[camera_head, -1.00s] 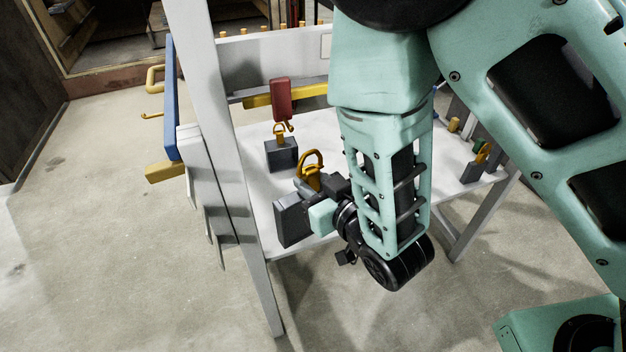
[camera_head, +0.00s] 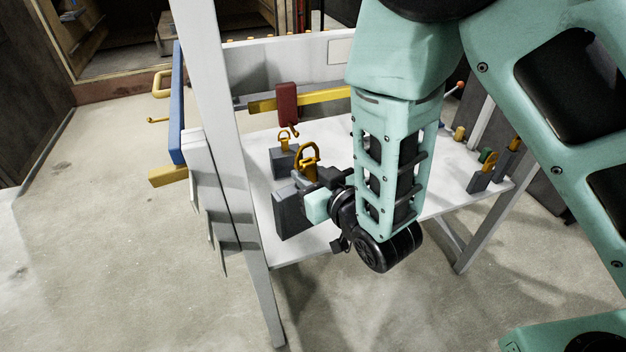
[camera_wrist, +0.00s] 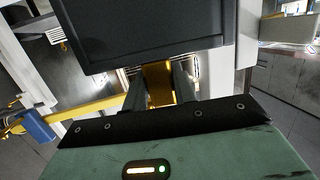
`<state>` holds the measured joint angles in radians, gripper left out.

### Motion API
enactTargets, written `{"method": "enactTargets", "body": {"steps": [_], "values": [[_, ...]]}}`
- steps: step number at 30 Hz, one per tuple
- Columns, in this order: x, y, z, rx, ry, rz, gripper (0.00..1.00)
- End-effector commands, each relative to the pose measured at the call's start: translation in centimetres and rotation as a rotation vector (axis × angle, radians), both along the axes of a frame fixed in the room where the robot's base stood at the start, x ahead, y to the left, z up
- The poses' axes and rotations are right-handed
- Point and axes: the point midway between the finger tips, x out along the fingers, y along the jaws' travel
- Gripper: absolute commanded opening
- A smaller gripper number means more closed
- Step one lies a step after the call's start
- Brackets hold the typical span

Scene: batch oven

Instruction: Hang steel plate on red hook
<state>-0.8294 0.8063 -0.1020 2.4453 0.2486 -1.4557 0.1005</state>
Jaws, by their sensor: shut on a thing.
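The steel plate (camera_head: 291,214) is a dark grey block with a yellow ring (camera_head: 308,157) on top. My gripper (camera_head: 318,182) is shut on its yellow stem; the wrist view shows the stem (camera_wrist: 158,83) between the fingers (camera_wrist: 160,92) and the dark plate (camera_wrist: 140,30) beyond. The plate hangs upright near the front of the white table. The ring is in front of, lower and slightly right of this hook; touching cannot be made out. The wrist view hides the red hook.
A smaller grey block (camera_head: 282,163) with a yellow ring stands below the red hook. The blue bar (camera_head: 177,105) and white frame post (camera_head: 222,150) are to the left. Ringed blocks (camera_head: 480,180) stand on the right of the white table (camera_head: 455,165).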

Motion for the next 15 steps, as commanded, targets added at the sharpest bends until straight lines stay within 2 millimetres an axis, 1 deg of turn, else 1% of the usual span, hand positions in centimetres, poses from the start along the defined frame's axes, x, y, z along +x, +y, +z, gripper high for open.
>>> {"method": "enactTargets", "body": {"steps": [15], "values": [[2.8, 0.8, -0.1, 0.001, -0.005, -0.001, 0.00]]}}
